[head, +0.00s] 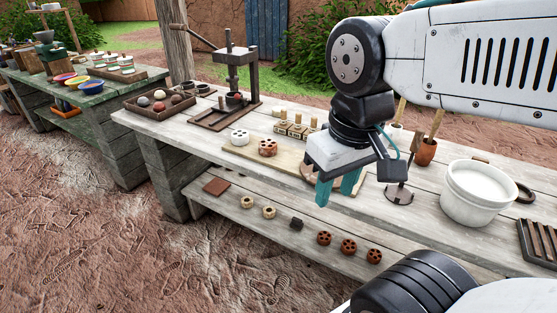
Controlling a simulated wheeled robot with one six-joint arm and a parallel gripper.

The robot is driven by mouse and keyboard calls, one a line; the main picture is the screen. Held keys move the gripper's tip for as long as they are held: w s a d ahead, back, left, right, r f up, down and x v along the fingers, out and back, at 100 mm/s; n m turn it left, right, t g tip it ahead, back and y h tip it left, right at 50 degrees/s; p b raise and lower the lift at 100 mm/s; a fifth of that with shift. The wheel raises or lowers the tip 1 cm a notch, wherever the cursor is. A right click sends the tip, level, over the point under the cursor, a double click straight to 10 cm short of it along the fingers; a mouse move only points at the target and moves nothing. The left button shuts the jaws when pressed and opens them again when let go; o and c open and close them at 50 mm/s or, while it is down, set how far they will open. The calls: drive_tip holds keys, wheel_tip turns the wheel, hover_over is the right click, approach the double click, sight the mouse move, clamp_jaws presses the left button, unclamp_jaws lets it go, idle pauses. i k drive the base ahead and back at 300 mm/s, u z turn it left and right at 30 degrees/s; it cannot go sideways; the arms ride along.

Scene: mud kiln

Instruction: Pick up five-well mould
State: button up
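Several round pieces with wells in their tops are in the head view. A white one (240,137) and a terracotta one (267,147) stand on the tabletop, by a pale board. Three reddish-brown ones (348,246) sit in a row on the lower shelf. The wells are too small to count, so I cannot tell which is the five-well mould. My gripper (337,190) points down over the front edge of the table, right of the terracotta piece. Its teal fingers are apart, with nothing seen between them.
The grey wooden table (170,128) holds a press (238,75), a tray of balls (160,103), stamps (295,128), a white pot (480,192) and a terracotta cup (426,152). The lower shelf (275,228) also holds small rings and a dark block. Open ground lies in front.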

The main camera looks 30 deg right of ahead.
sight(267, 147)
drive_tip(key=k, duration=0.85)
drive_tip(key=u, duration=0.8)
drive_tip(key=i, duration=0.85)
drive_tip(key=u, duration=0.6)
drive_tip(key=i, duration=0.75)
drive_tip(key=z, duration=0.95)
drive_tip(key=i, duration=0.85)
drive_tip(key=z, duration=0.8)
